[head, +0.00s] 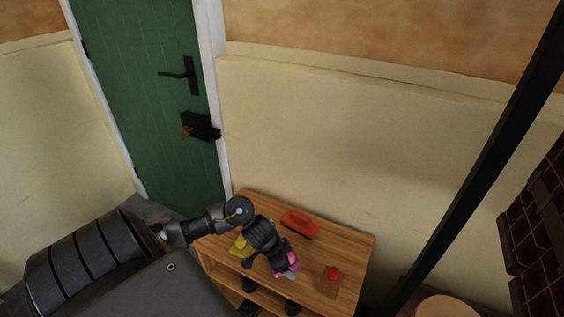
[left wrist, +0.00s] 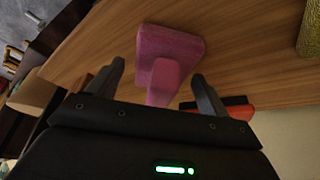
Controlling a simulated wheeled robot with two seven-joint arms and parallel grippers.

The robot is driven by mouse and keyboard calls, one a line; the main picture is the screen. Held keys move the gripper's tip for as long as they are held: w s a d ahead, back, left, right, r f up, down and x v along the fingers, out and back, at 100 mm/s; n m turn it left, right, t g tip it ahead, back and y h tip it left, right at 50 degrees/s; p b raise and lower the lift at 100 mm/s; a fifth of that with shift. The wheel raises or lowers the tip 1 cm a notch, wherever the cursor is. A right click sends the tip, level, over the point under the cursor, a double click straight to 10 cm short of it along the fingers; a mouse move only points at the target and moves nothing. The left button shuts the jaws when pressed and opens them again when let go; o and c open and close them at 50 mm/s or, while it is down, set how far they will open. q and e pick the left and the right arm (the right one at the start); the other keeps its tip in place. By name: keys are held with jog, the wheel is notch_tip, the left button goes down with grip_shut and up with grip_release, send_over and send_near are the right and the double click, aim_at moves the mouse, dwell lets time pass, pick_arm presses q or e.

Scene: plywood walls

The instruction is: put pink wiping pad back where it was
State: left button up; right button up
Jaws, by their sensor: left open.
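The pink wiping pad (head: 293,260) is on the wooden table (head: 345,248), partly hidden by my left gripper in the head view. In the left wrist view the pink wiping pad (left wrist: 175,43) shows its broad block against the wood and a narrower handle pointing toward my gripper. My left gripper (left wrist: 157,88) is open, with the end of the handle between its two fingers. Clear gaps show on both sides of the handle. My left gripper (head: 281,266) is low over the table in the head view. My right gripper is not seen.
A red block-like tool (head: 299,223) with a dark underside lies behind the gripper, near the wall. A yellow object (head: 240,246) is left of the gripper. A small red item (head: 333,273) sits on a brown piece at right. A green door (head: 150,90) stands behind.

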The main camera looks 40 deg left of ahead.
pick_arm(q)
jog(key=shift+s+a+r+p, duration=0.35)
jog(key=shift+a+r, duration=0.05)
jog(key=shift+a, duration=0.05)
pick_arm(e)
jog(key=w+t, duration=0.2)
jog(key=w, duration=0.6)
pick_arm(q)
jog(key=p+v, duration=0.1)
jog(key=v, duration=0.1)
jog(key=p+v, duration=0.1)
jog(key=v, duration=0.1)
jog(key=p+v, duration=0.1)
jog(key=v, duration=0.1)
jog(key=shift+s+a, duration=0.15)
jog(key=shift+a, duration=0.3)
jog(key=r, duration=0.2)
jog(key=s+r+p, duration=0.1)
jog(key=r, duration=0.1)
jog(key=shift+d+r, duration=0.1)
jog(key=shift+d, duration=0.15)
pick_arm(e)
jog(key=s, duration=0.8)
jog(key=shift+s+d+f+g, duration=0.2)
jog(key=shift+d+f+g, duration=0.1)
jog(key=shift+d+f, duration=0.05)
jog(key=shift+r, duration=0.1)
